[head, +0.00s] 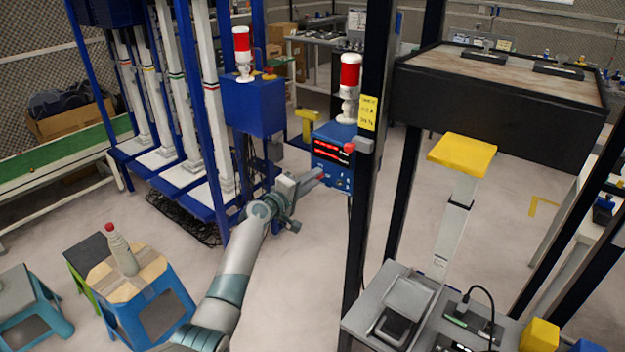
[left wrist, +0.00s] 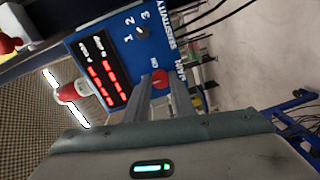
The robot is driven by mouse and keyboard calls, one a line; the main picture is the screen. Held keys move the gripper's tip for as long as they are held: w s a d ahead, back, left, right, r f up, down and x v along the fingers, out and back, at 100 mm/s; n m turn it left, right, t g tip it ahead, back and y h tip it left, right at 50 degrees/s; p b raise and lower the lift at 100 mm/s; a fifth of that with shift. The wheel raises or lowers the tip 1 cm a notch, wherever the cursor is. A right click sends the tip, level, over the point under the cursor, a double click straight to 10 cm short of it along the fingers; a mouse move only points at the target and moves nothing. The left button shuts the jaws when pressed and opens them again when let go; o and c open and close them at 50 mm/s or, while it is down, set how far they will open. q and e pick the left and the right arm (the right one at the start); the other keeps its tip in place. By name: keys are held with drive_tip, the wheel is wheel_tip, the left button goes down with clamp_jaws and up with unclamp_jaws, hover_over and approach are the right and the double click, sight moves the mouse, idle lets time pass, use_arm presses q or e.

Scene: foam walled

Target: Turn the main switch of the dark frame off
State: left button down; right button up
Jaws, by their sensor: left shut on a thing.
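The dark frame (head: 374,130) stands right of centre in the head view, with a blue control box (head: 330,176) on it. The box's face (left wrist: 110,50) shows in the left wrist view, with lit red displays, a small selector marked 1 2 3 under SENSITIVITY, and the label MAIN. The red main switch (left wrist: 160,78) sits near the MAIN and ON lettering. My left gripper (head: 318,178) is at the box's lower edge. Its fingers (left wrist: 161,88) are shut on the red switch, one on each side. The switch's exact angle is hard to tell. My right gripper is not in view.
A red-and-white lamp (head: 349,88) stands above the box. A blue frame with a similar blue box (head: 254,104) is to the left. A grey bench (head: 362,318) is at the lower right, and a stool with a bottle (head: 122,252) at the lower left. Floor between is clear.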

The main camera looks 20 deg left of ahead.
use_arm(q)
drive_tip(key=shift+n, duration=0.3)
drive_tip(key=c, duration=1.5)
unclamp_jaws()
drive_tip(key=shift+s, duration=0.1)
drive_tip(key=b+v, duration=0.2)
drive_tip(key=v, duration=1.5)
drive_tip(key=shift+s+a, duration=0.1)
drive_tip(key=shift+s, duration=0.05)
